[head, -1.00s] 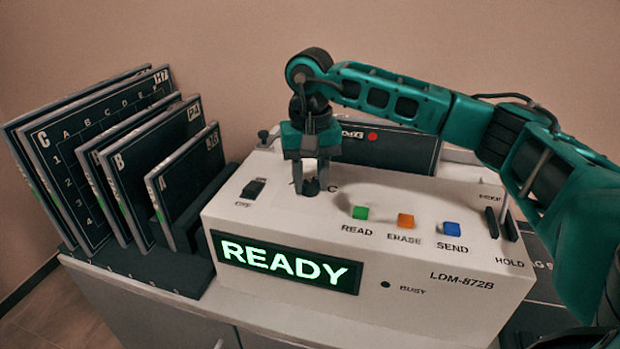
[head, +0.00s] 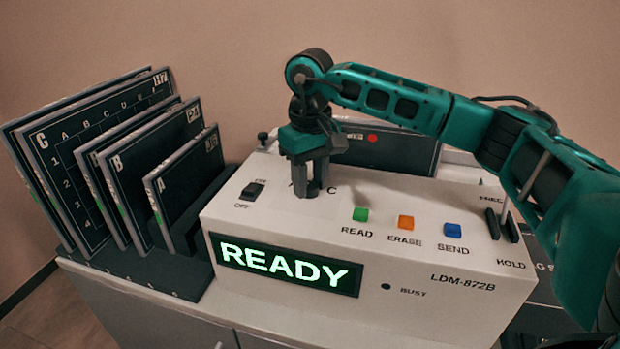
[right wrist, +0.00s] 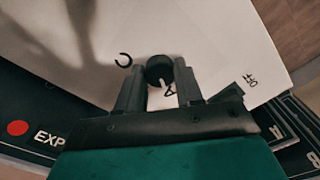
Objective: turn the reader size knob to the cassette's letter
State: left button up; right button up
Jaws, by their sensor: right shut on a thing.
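The size knob (right wrist: 159,70) is a small black cylinder on the reader's (head: 420,215) white top. My right gripper (head: 310,192) points down over it and is shut on it, one finger on each side in the right wrist view (right wrist: 160,82). A pale mark on the knob's rim faces the letter A, partly seen between the fingers. The letter C is beside the knob in both views. The fingers mostly hide the knob in the head view. A dark cassette (head: 385,152) with a red dot stands behind the reader's top; its size letter is not readable. My left gripper is out of view.
The reader's display (head: 285,265) reads READY. Green (head: 360,214), orange (head: 406,222) and blue (head: 453,230) buttons lie right of the knob, a rocker switch (head: 253,190) left. A rack of lettered cassettes (head: 180,190) stands at left.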

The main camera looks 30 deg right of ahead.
aim_at(310, 185)
jog(key=o, duration=1)
jog(key=shift+o, duration=0.2)
notch_tip(310, 185, up, 13)
jog(key=p, duration=0.1)
dwell(0.4)
